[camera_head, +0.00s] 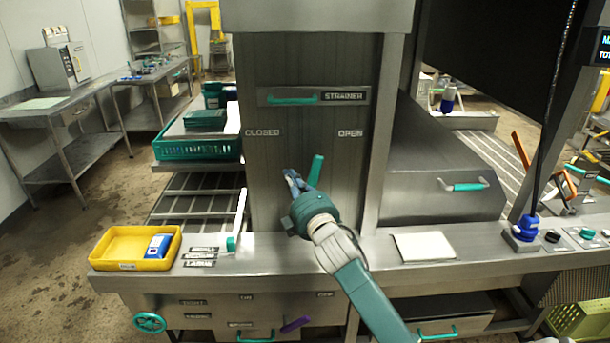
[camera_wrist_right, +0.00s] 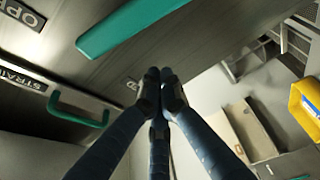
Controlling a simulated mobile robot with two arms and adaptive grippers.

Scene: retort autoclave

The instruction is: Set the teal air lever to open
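The teal lever (camera_head: 316,170) is on the dark metal panel between a CLOSED label (camera_head: 263,132) on the left and an OPEN label (camera_head: 350,133) on the right. It stands near upright, its top leaning slightly right; its lower part is hidden by my right gripper. My right gripper (camera_head: 291,175) is just left of the lever in the head view. In the right wrist view the lever (camera_wrist_right: 130,25) lies above the fingertips (camera_wrist_right: 160,80), which are together with nothing visible between them; a gap shows between them and the lever.
A STRAINER plate with a teal handle (camera_head: 293,99) is above the lever. The counter below holds a yellow tray (camera_head: 110,262), a small teal-knobbed switch (camera_head: 231,243) and a pale sheet (camera_head: 425,247). A metal post (camera_head: 391,130) stands right of the panel.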

